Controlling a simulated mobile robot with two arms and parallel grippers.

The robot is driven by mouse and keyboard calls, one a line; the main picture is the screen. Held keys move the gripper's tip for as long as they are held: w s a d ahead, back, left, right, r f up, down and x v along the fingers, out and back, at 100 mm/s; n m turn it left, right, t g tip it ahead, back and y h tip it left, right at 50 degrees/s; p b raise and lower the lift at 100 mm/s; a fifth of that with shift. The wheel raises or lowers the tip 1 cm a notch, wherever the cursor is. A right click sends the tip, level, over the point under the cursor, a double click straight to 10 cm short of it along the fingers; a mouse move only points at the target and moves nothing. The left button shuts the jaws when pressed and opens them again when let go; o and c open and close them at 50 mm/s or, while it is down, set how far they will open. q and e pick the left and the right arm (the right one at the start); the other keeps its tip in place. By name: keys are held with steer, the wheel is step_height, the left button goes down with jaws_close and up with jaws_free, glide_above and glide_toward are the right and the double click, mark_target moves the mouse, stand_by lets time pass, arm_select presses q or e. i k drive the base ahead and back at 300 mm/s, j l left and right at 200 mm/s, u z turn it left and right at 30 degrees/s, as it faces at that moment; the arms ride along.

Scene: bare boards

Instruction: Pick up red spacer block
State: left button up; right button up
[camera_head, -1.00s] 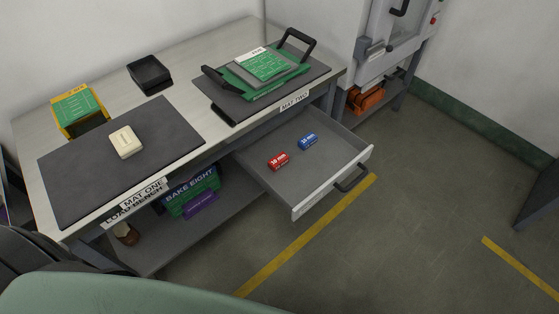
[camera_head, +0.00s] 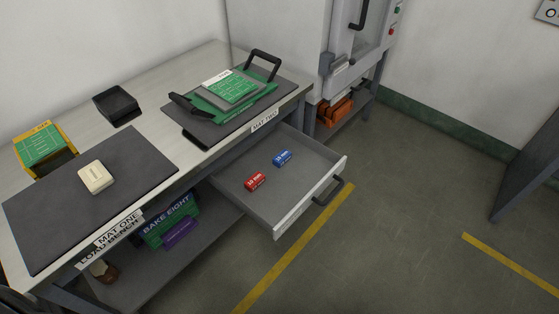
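The red spacer block (camera_head: 255,181) lies in the open grey drawer (camera_head: 311,196) under the bench, towards the left part of the drawer floor. A blue spacer block (camera_head: 283,158) lies behind it and to its right, apart from it. Both have white lettering on them. Neither of my grippers shows in the head view.
The drawer juts out from the bench (camera_head: 153,128) over open floor, with a black handle (camera_head: 328,191) on its front. On the bench are mats, a cream block (camera_head: 96,177), a black tray (camera_head: 117,105) and a green board stack (camera_head: 231,88). Floor on the right is clear.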

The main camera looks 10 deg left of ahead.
mark_target(255, 181)
steer(key=k+j+z, duration=0.2)
steer(key=z, duration=0.2)
steer(key=k+j+z, duration=0.25)
steer(key=z, duration=0.2)
steer(key=j, duration=0.1)
